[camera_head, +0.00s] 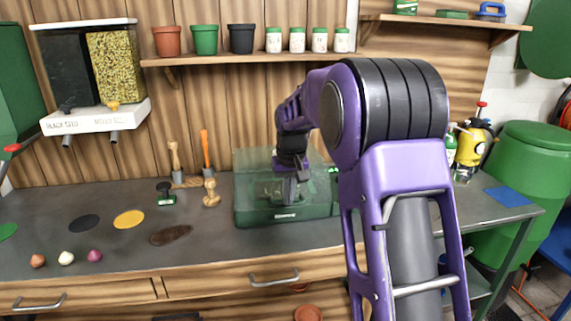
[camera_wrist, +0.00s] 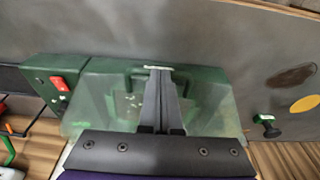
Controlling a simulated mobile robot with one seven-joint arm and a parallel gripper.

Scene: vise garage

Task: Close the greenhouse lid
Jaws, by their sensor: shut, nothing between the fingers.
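The greenhouse (camera_head: 283,216) is a dark green box with a clear, green-tinted lid (camera_head: 247,168), on the workbench against the back wall. My gripper (camera_head: 290,197) points down at the middle of it, partly in front of or over the clear lid. In the wrist view, the shut fingers (camera_wrist: 160,78) reach toward the green front edge of the greenhouse (camera_wrist: 208,74), with the see-through lid (camera_wrist: 90,118) spread around and below them. The fingers hold nothing. Whether they touch the lid, and the lid's exact angle, I cannot tell.
A red switch (camera_wrist: 57,83) sits on a green unit beside the greenhouse. A green stamp-like tool (camera_head: 166,196) and wooden-handled tools (camera_head: 208,152) stand to the left. A shelf (camera_head: 240,58) with pots and jars hangs above.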

